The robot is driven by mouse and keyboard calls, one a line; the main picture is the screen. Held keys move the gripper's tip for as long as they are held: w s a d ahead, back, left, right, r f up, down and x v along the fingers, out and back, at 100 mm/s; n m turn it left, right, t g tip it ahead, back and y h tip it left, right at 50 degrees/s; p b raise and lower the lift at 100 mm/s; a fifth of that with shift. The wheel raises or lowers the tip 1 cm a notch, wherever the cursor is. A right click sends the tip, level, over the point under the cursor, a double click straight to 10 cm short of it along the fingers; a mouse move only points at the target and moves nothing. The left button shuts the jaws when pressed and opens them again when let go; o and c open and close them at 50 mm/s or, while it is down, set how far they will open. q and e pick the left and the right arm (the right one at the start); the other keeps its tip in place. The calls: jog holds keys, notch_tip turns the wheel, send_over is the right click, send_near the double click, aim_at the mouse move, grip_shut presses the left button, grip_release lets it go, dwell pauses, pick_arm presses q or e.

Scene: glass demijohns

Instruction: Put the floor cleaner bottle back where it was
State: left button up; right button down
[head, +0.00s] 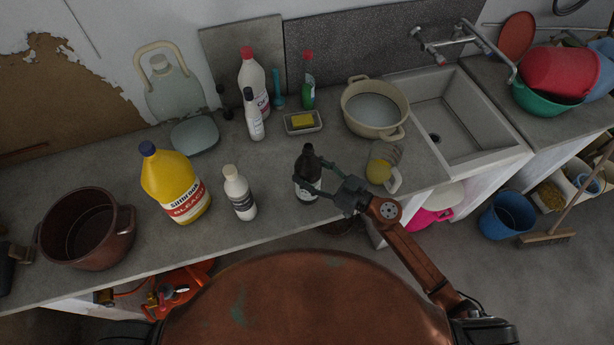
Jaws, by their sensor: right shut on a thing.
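A dark bottle (307,186) with a black cap and a pale label is upright near the counter's front edge. The label is too small to read, so I cannot tell for sure that it is the floor cleaner. My right gripper (322,180) comes from the right and is shut on this bottle, with its fingers around the body. I cannot tell whether the bottle's base touches the counter (275,165). My left gripper is not in view.
A white bottle (239,195) and a yellow bleach jug (173,185) stand left of the dark bottle. Behind are a sponge dish (303,129), a beige pot (374,108) and several bottles. The sink (455,118) is at right.

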jog(key=shift+w+a+f+b, duration=0.1)
jog(key=shift+w+f+b, duration=0.15)
jog(key=shift+f, duration=0.5)
jog(key=shift+w+a+f+b, duration=0.1)
jog(key=shift+w+f, duration=0.15)
jog(key=shift+f, duration=0.55)
jog(key=shift+w+a+f+b, duration=0.1)
jog(key=shift+w+f+b, duration=0.15)
jog(key=shift+f, duration=0.6)
jog(key=c, duration=0.7)
grip_release()
jog(key=shift+f, duration=0.1)
jog(key=shift+c, duration=0.2)
jog(key=b+v, duration=0.1)
jog(key=v, duration=1.1)
